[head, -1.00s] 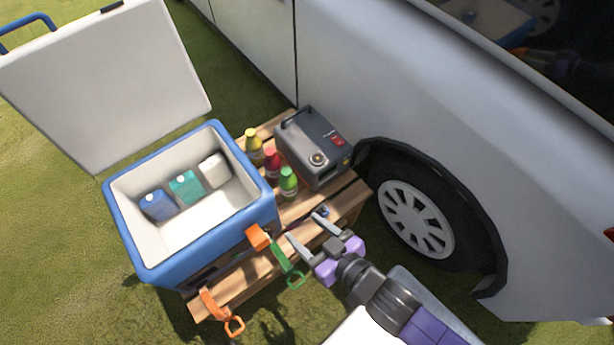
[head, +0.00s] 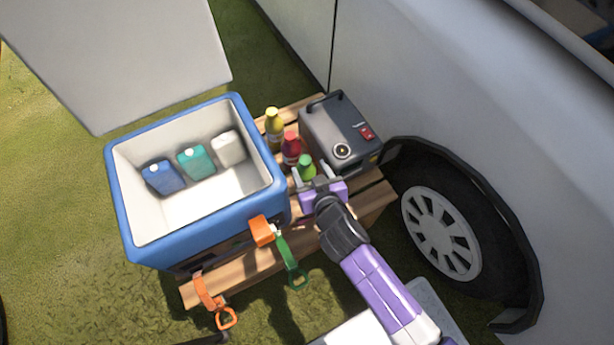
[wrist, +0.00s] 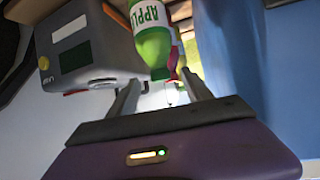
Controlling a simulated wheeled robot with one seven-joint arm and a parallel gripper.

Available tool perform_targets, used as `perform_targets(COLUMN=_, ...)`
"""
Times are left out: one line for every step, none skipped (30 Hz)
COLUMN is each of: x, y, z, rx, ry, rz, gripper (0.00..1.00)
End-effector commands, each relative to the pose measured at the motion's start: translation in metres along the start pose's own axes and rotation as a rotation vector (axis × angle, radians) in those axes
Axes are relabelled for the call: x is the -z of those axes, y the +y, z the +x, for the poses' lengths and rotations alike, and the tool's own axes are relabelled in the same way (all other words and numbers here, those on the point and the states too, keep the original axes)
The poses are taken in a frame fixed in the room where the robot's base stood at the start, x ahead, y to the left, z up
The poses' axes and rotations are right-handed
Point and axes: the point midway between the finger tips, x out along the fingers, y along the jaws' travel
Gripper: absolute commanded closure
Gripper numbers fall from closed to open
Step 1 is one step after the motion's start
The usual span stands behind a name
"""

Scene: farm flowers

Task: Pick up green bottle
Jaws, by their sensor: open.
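The green bottle (head: 307,165) stands on the wooden bench between the cooler and the grey power box. In the wrist view the green bottle (wrist: 153,45) shows a white label reading "APPL", and it lies just beyond and between the fingertips. My gripper (head: 311,178) is open at the near side of the bottle; in the wrist view my gripper (wrist: 160,85) has its two fingers apart. In the head view the gripper hides the bottle's lower part. I cannot tell whether a finger touches it.
A red bottle (head: 291,149) and a yellow bottle (head: 273,127) stand close behind the green one. The blue cooler (head: 196,255) is on the left, the grey power box (head: 330,125) on the right. Orange and green straps hang at the front of the bench (head: 235,283).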

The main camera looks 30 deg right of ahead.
Motion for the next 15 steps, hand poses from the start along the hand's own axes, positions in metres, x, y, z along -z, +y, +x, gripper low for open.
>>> perform_targets(x=-0.001, y=0.000, z=0.005, rx=-0.004, ry=0.000, rz=0.000, gripper=0.42)
perform_targets(x=0.000, y=0.000, z=0.007, rx=-0.005, ry=0.000, rz=0.001, gripper=0.42)
perform_targets(x=0.000, y=0.000, z=0.010, rx=-0.006, ry=0.000, rz=0.001, gripper=0.42)
perform_targets(x=0.000, y=0.000, z=0.013, rx=-0.007, ry=0.000, rz=0.001, gripper=0.42)
perform_targets(x=0.000, y=0.000, z=0.016, rx=-0.007, ry=0.000, rz=0.001, gripper=0.42)
perform_targets(x=0.000, y=0.000, z=0.020, rx=-0.007, ry=0.000, rz=0.001, gripper=0.42)
perform_targets(x=0.000, y=0.000, z=0.024, rx=-0.007, ry=0.000, rz=0.001, gripper=0.42)
perform_targets(x=0.000, y=0.001, z=0.026, rx=-0.007, ry=0.000, rz=0.000, gripper=0.42)
perform_targets(x=-0.001, y=0.001, z=0.030, rx=-0.007, ry=-0.001, rz=0.000, gripper=0.42)
perform_targets(x=-0.001, y=0.001, z=0.033, rx=-0.007, ry=0.000, rz=0.000, gripper=0.42)
perform_targets(x=-0.001, y=0.001, z=0.036, rx=-0.007, ry=-0.001, rz=0.000, gripper=0.42)
perform_targets(x=-0.003, y=0.001, z=0.040, rx=-0.007, ry=-0.002, rz=0.000, gripper=0.42)
perform_targets(x=-0.004, y=0.001, z=0.043, rx=-0.007, ry=-0.001, rz=0.000, gripper=0.42)
perform_targets(x=-0.004, y=0.001, z=0.048, rx=-0.007, ry=-0.001, rz=0.000, gripper=0.42)
perform_targets(x=-0.006, y=0.000, z=0.054, rx=-0.006, ry=-0.001, rz=0.000, gripper=0.42)
